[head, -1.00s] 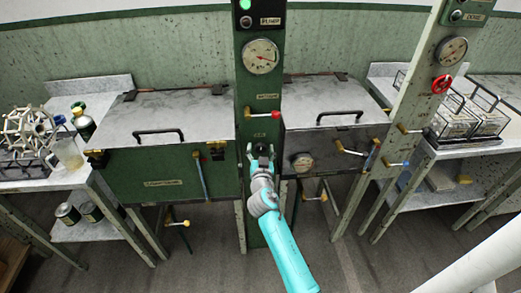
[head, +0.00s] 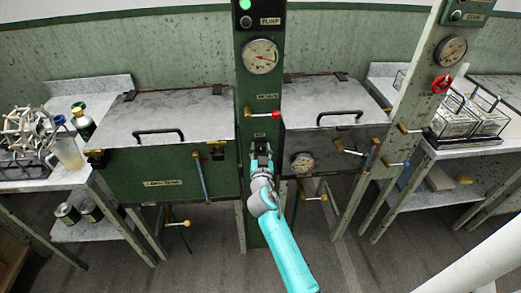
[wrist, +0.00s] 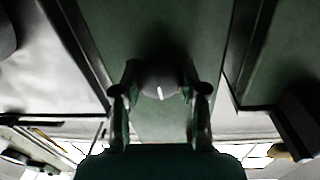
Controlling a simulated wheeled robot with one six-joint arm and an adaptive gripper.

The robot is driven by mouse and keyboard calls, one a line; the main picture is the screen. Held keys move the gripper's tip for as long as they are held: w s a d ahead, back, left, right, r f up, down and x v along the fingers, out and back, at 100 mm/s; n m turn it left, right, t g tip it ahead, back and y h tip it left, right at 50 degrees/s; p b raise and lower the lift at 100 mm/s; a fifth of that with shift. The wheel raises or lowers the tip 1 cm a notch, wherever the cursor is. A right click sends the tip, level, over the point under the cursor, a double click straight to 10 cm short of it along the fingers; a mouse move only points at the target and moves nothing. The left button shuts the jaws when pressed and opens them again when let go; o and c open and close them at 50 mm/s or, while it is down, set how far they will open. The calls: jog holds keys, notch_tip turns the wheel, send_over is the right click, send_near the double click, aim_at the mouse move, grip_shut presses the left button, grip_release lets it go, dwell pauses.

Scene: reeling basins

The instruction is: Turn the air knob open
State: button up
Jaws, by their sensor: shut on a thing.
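The air knob (wrist: 158,76) is a dark round knob with a short white mark, seen against the green column in the wrist view. The mark is nearly vertical, tilted slightly, on the knob's lower part. My gripper (wrist: 160,98) has one finger on each side of the knob and is shut on it. In the head view my gripper (head: 261,150) is at the front of the green column (head: 259,98), just below a small label. There its fingers mostly hide the knob.
A red-tipped brass valve lever (head: 263,114) and a pressure gauge (head: 260,56) sit above on the column. A lidded green basin (head: 165,176) stands left. A grey basin (head: 325,137) with a dial and valve levers stands right.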

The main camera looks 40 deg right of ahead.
jog(key=n, duration=0.8)
jog(key=shift+n+t, duration=0.3)
jog(key=shift+n, duration=0.1)
jog(key=n, duration=0.4)
jog(key=shift+n+t, duration=0.3)
jog(key=shift+n, duration=2.2)
jog(key=o, duration=1.1)
jog(key=shift+o, duration=0.2)
jog(key=shift+f, duration=0.1)
jog(key=r+v, duration=0.1)
jog(key=v, duration=1.1)
jog(key=shift+f, duration=0.4)
